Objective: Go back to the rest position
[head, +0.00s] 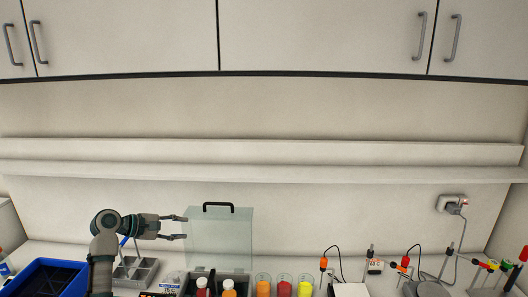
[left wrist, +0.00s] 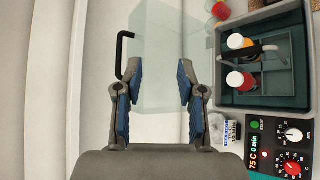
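My left gripper (head: 184,228) is open, with its two fingers pointing right beside the left edge of a clear panel (head: 228,240) with a black handle (head: 218,207). In the left wrist view, my open left gripper (left wrist: 159,78) has nothing clasped between its blue-padded fingers. The clear panel (left wrist: 164,45) shows beyond the fingertips, and its handle (left wrist: 121,55) is by the left finger. Whether a fingertip touches the panel I cannot tell. My right gripper is not in view.
A dark bath (left wrist: 285,95) holds capped bottles; its control box (left wrist: 292,145) reads 75 C. A blue crate (head: 40,268) and a grey divided tray (head: 135,270) stand at left. Beakers of juice (head: 284,288) and probes (head: 405,262) stand right. A shelf (head: 330,172) runs above.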

